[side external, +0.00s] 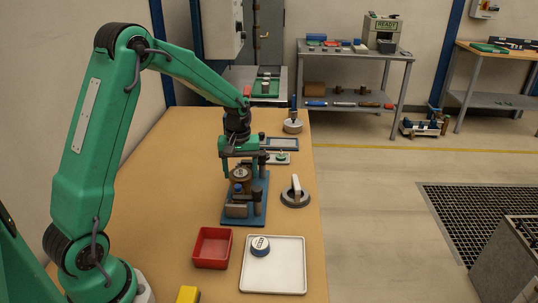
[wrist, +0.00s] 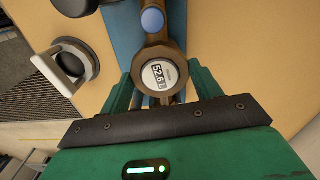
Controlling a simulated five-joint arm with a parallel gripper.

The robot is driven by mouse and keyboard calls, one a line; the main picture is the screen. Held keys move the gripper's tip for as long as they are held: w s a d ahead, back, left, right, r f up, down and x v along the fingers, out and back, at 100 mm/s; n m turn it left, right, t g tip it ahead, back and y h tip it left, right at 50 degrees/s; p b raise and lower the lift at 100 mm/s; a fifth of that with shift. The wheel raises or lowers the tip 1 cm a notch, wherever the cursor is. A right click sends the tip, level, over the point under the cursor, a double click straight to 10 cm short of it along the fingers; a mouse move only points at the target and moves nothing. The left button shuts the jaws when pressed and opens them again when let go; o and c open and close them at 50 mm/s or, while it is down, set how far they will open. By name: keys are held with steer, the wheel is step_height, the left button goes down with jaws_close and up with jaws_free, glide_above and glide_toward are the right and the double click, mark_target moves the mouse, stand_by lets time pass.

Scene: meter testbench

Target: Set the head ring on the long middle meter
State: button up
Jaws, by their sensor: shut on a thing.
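A bronze-brown meter (side external: 240,174) stands in the blue-based fixture (side external: 258,205) under my arm. In the wrist view its round white dial (wrist: 160,76) reads about 52.6, with a brown head ring (wrist: 144,57) around it. My gripper (side external: 240,164) is above the fixture, its green fingers on both sides of the ring and shut on it; it also shows in the wrist view (wrist: 160,88). The fingertips and lower ring edge are partly hidden, so I cannot tell how the ring seats. A blue cap (wrist: 153,20) is beside the dial.
A grey ring with a pale handle (side external: 295,193) lies right of the fixture. A yellow block (side external: 188,295) is nearest. The bench's left side is clear.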

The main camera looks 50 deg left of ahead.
steer(key=shift+f, duration=0.3)
stand_by(0.5)
steer(key=o, duration=1.3)
steer(key=shift+r, duration=0.15)
steer(key=shift+r, duration=3.4)
steer(key=shift+r, duration=0.1)
